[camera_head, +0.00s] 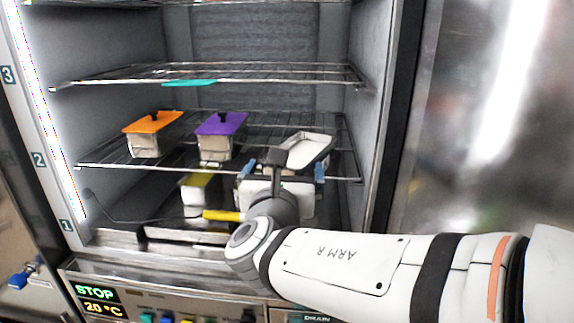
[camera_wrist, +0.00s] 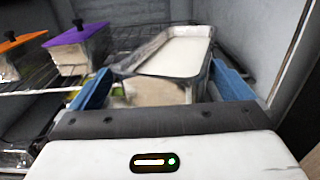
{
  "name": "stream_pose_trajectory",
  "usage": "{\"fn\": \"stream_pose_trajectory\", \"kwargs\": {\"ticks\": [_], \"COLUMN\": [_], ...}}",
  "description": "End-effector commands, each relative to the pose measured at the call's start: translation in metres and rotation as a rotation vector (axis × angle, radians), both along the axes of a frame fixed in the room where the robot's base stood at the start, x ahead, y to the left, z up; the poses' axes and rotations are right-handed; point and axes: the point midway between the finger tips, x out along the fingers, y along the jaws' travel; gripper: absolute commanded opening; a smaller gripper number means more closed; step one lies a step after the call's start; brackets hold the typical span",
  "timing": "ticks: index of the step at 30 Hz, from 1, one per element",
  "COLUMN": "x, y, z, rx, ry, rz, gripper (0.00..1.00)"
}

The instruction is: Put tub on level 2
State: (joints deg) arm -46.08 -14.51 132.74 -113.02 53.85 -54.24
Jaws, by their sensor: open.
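An open, unlidded tub (camera_head: 308,151) with white contents is at the right side of the level 2 shelf (camera_head: 262,172). It looks tilted in the head view, and I cannot tell whether its base rests fully on the wires. In the wrist view the tub (camera_wrist: 178,56) is straight ahead, beyond and between the fingers. My gripper (camera_head: 283,170) is at the front edge of that shelf, its blue fingers spread wide. In the wrist view my gripper (camera_wrist: 164,88) is open, with gaps beside the tub. The tub's underside is partly hidden.
A purple-lidded tub (camera_head: 220,125) and an orange-lidded tub (camera_head: 152,123) stand on level 2 to the left. A yellow-lidded tub (camera_head: 196,190) is below. The level 3 shelf (camera_head: 210,73) is above, with a teal strip. The freezer's right wall (camera_head: 368,110) is close.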

Motion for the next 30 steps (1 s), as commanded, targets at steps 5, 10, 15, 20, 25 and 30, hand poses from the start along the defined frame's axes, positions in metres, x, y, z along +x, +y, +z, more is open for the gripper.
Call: {"fn": "stream_pose_trajectory", "kwargs": {"ticks": [5, 10, 15, 20, 25, 30], "x": [-0.0006, -0.0005, -0.0005, -0.0006, -0.0005, 0.0072], "y": [-0.0003, -0.0003, 0.0, 0.0003, 0.0003, 0.0], "z": [0.0008, 0.0009, 0.0009, 0.001, 0.0028, 0.0029], "rx": [0.0, 0.0, 0.0, 0.0, 0.001, 0.001], "ry": [-0.002, -0.002, -0.002, -0.002, -0.006, -0.005], "rz": [-0.001, -0.001, -0.001, 0.0, 0.0, -0.002], "gripper": [1.0, 0.9, 0.76, 0.63, 0.49, 0.46]}}
